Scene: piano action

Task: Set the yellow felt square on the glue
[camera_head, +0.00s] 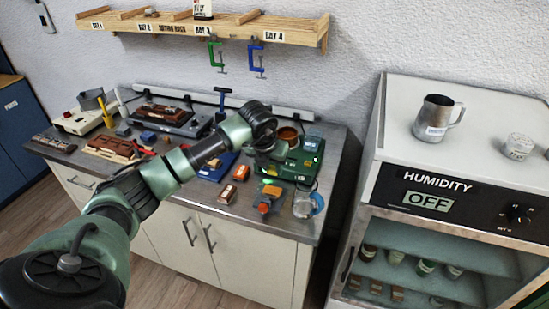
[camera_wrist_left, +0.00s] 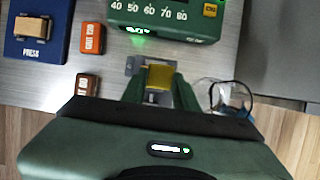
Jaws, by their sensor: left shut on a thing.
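My left gripper (camera_wrist_left: 158,88) is shut on the yellow felt square (camera_wrist_left: 158,80), which shows between its two green fingers in the left wrist view. Below the fingers is a small grey metal piece (camera_wrist_left: 132,66) on the bench; whether the felt touches it I cannot tell. The glue cannot be made out; fingers and felt hide that spot. The right gripper is not in view.
A green heater box (camera_head: 302,168) with a brown pot (camera_head: 288,136) stands just behind. A clear jar (camera_head: 304,203) is close on the right. The bench front edge (camera_head: 270,234) is near.

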